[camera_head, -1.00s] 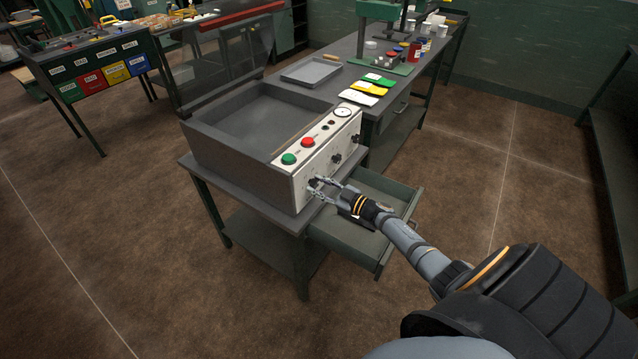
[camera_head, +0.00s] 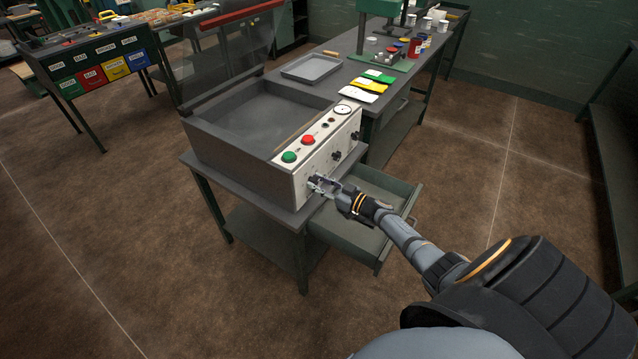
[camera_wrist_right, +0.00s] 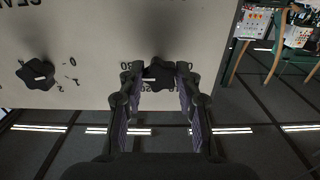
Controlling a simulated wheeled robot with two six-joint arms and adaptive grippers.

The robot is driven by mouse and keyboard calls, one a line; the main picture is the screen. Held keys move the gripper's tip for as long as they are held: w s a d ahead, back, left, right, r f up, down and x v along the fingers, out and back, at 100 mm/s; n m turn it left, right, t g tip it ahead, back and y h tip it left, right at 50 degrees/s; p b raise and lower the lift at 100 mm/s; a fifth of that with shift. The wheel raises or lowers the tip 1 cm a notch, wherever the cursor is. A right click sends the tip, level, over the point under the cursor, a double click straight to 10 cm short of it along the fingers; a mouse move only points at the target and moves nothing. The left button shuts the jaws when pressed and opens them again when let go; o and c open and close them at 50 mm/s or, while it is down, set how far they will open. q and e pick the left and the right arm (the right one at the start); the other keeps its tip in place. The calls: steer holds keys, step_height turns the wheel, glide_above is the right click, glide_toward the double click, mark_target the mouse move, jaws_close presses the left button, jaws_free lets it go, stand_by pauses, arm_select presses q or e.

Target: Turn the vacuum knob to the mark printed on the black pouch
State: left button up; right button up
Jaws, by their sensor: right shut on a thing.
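My right gripper (camera_head: 320,184) is at the lower near end of the sealing machine's white front panel (camera_head: 318,162). It is shut on a black lobed knob (camera_wrist_right: 158,74), with one finger on each side in the right wrist view. Printed numbers ring this knob, partly hidden by the fingers; I cannot read its name. A second black knob (camera_wrist_right: 38,74) with a white pointer sits to its left in that view. I cannot make out a black pouch; a white, a yellow (camera_head: 371,86) and a green pouch lie on the bench. My left gripper is not in view.
An open green drawer (camera_head: 380,183) juts out under the machine, below my right forearm. Green (camera_head: 289,157) and red (camera_head: 308,140) buttons and a gauge (camera_head: 343,109) are on the panel. A grey tray (camera_head: 311,69) lies behind.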

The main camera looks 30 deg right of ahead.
steer(key=shift+f, duration=0.1)
steer(key=o, duration=1.2)
steer(key=shift+c, duration=0.2)
steer(key=shift+s, duration=0.15)
steer(key=v, duration=1.1)
steer(key=shift+s+d, duration=0.2)
steer(key=shift+s, duration=0.15)
